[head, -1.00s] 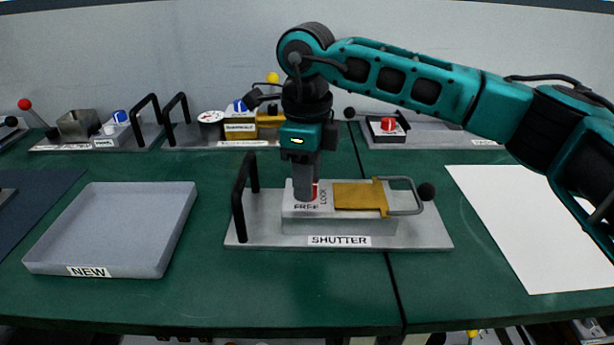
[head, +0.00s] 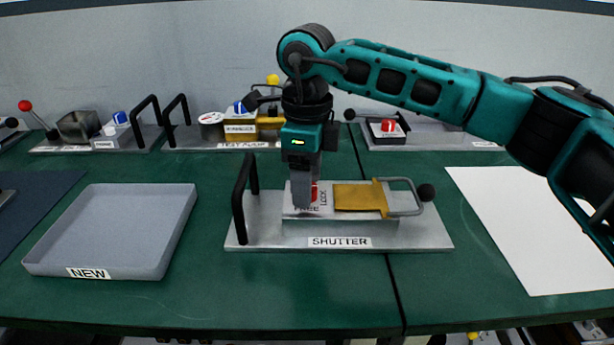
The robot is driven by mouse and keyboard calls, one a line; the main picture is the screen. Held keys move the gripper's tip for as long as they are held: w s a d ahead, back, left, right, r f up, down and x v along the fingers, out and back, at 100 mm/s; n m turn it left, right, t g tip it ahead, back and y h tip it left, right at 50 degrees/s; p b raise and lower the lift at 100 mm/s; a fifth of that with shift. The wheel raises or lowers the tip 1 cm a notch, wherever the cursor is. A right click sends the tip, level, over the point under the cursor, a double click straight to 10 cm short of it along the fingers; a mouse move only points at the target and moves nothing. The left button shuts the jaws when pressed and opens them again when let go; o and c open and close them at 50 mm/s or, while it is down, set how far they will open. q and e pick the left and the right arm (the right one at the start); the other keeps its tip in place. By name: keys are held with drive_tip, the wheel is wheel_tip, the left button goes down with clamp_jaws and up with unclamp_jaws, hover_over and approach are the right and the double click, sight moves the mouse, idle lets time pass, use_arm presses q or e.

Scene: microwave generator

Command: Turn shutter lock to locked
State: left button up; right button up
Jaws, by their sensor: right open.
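The shutter unit (head: 430,235) is a grey plate with a raised block labelled SHUTTER, in the middle of the head view. A red lock knob (head: 315,193) on the block's left part shows only as a sliver behind my gripper. The printed words FREE and LOCK lie beside it, FREE partly covered. My right gripper (head: 304,203) points straight down over the knob, its fingers at the block's top. It is open; whether the fingers touch the knob is hidden. A brass slide (head: 358,197) with a handle ending in a black ball lies right of the knob. My left gripper is not in view.
A black upright handle (head: 240,205) stands at the plate's left end. A grey tray (head: 180,235) labelled NEW lies left, a white sheet (head: 530,230) right. Several other fixtures line the back. The green bench front is clear.

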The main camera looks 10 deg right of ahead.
wheel_tip(320, 180, up, 13)
drive_tip(key=p, duration=0.1)
idle(0.4)
drive_tip(key=shift+f, duration=0.1)
